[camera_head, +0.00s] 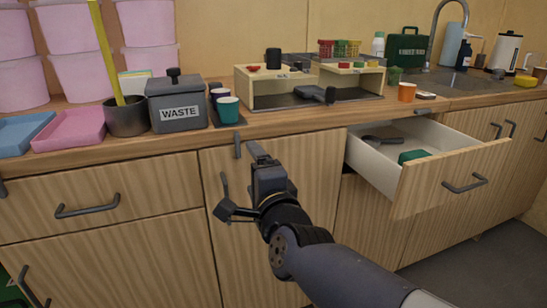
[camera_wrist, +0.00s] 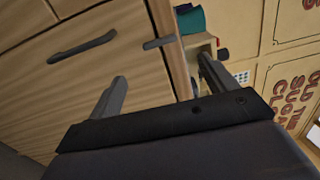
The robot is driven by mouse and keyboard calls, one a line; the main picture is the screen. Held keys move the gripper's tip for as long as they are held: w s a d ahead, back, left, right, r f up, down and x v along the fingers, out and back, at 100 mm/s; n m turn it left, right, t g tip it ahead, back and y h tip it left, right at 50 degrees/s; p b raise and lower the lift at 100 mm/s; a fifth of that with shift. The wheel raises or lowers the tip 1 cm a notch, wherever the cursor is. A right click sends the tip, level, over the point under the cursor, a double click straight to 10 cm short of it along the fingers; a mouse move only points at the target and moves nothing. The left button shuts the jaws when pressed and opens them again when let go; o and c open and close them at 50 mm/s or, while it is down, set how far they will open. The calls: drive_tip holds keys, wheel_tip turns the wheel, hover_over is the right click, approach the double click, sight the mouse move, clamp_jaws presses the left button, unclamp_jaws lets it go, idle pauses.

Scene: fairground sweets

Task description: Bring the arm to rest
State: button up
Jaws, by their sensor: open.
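My gripper (camera_head: 238,172) is in front of the cabinet door, below the counter edge, with its jaws apart and nothing between them. In the wrist view the two fingers of my gripper (camera_wrist: 160,88) stand wide apart, with the cabinet front and counter edge beyond them. My arm reaches up to it from the lower right of the head view.
An open drawer (camera_head: 450,172) juts out right of my gripper, holding a dark tool and a green item (camera_head: 413,156). The counter (camera_head: 290,118) carries a grey waste bin (camera_head: 178,100), cups (camera_head: 228,110), a wooden stand (camera_head: 262,90) and an orange cup (camera_head: 407,92).

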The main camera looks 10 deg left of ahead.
sight(239, 146)
drive_tip(key=b+x, duration=0.1)
drive_tip(key=x, duration=0.9)
drive_tip(key=shift+w+a, duration=0.1)
drive_tip(key=shift+w, duration=0.2)
drive_tip(key=shift+s, duration=0.1)
